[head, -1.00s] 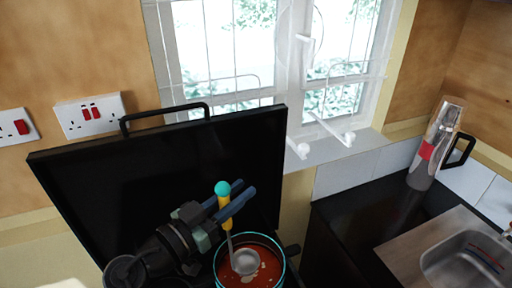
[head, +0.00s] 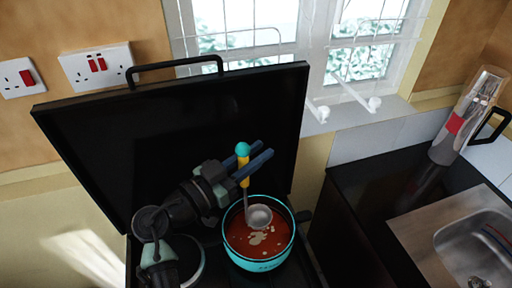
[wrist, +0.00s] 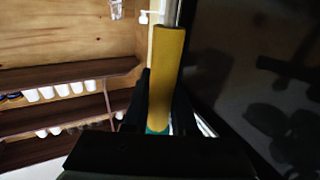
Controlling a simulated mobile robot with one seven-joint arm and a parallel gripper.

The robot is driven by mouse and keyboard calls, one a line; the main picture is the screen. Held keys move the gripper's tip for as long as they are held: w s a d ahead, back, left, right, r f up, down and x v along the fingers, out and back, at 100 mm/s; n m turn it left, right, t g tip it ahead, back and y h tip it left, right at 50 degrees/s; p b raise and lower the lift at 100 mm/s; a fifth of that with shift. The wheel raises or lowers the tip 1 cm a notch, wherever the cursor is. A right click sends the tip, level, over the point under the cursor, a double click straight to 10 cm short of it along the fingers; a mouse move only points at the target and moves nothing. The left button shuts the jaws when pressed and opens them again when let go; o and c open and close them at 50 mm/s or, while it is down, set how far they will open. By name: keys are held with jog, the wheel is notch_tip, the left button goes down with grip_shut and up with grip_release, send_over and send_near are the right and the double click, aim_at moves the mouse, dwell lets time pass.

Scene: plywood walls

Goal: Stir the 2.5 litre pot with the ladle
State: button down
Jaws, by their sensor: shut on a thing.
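The ladle (head: 259,217) has a yellow handle with a teal tip and a round metal bowl. My gripper (head: 250,167) is shut on the yellow handle, above the pot. The handle also fills the middle of the wrist view (wrist: 166,80), between my dark fingers. The pot (head: 262,265) is teal-rimmed and holds red-orange soup with pale pieces. The ladle's bowl is over the back part of the pot's opening, its inside facing up; I cannot tell whether it touches the soup. Part of the pot's left side is near my arm.
A raised black lid (head: 180,130) stands behind the pot. A dark counter (head: 385,185) with a metal sink (head: 470,245) lies to the right, with a bottle-like container (head: 468,115) at its back. A second round pot rim (head: 200,265) shows left, partly behind my arm.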

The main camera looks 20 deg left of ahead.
notch_tip(320, 180, down, 10)
jog(key=b, duration=1.2)
jog(key=shift+f, duration=0.2)
